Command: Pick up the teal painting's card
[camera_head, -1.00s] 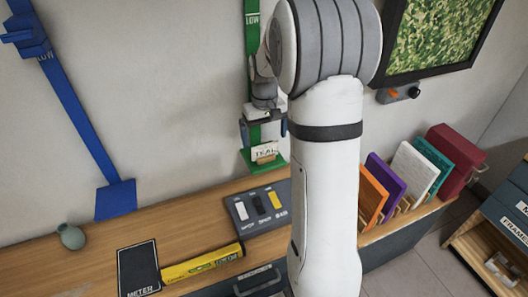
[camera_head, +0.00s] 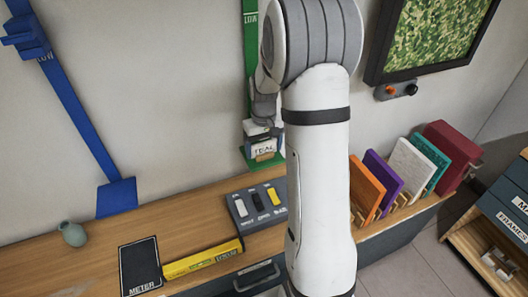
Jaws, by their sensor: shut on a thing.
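The card marked TEAL (camera_head: 264,150) is a small white card with a tan lower part. It is at the foot of the green upright strip (camera_head: 250,80) on the wall. My gripper (camera_head: 263,134) is just above the card and shut on it; my arm hides part of the jaws. The green base (camera_head: 246,164) of the strip shows around and below the card. I cannot tell whether the card touches that base. A teal panel (camera_head: 431,158) stands in the rack at right.
Orange (camera_head: 367,188), purple (camera_head: 386,178) and white panels stand in the rack, with a red box (camera_head: 452,150) beside them. A switch box (camera_head: 258,206), a yellow level (camera_head: 202,260), a METER pad (camera_head: 139,268) and a vase (camera_head: 73,234) are on the counter. The counter's left part has bare room.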

